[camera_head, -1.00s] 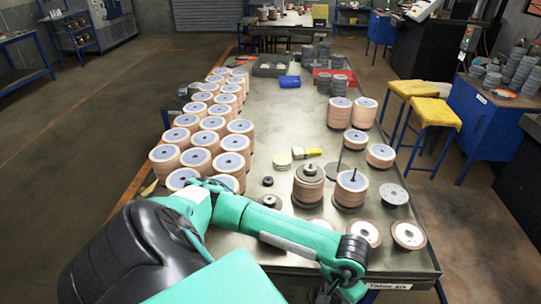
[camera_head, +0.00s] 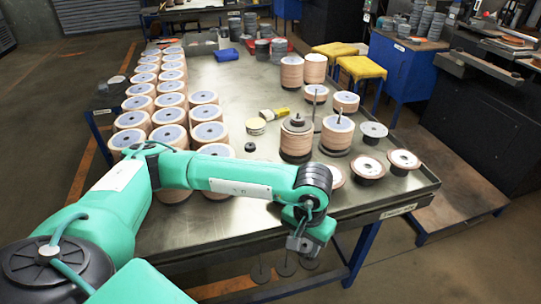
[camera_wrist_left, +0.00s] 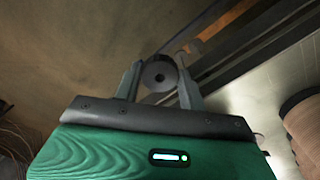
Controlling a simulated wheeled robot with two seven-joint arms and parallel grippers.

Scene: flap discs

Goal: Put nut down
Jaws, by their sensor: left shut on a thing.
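My left gripper (camera_head: 300,246) hangs past the front edge of the table in the head view, with its jaws low. In the left wrist view the jaws (camera_wrist_left: 160,84) are shut on a dark round nut (camera_wrist_left: 159,75) with a hole in its middle. The nut is held off any surface. In the head view the held nut is too small to make out. Another small dark nut (camera_head: 250,147) lies on the table behind my left arm. My right gripper is not in view.
The metal table (camera_head: 240,90) carries rows of disc stacks (camera_head: 170,135) at the left. Two stacks with upright rods (camera_head: 337,130) stand near the front right, beside flat discs (camera_head: 403,160).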

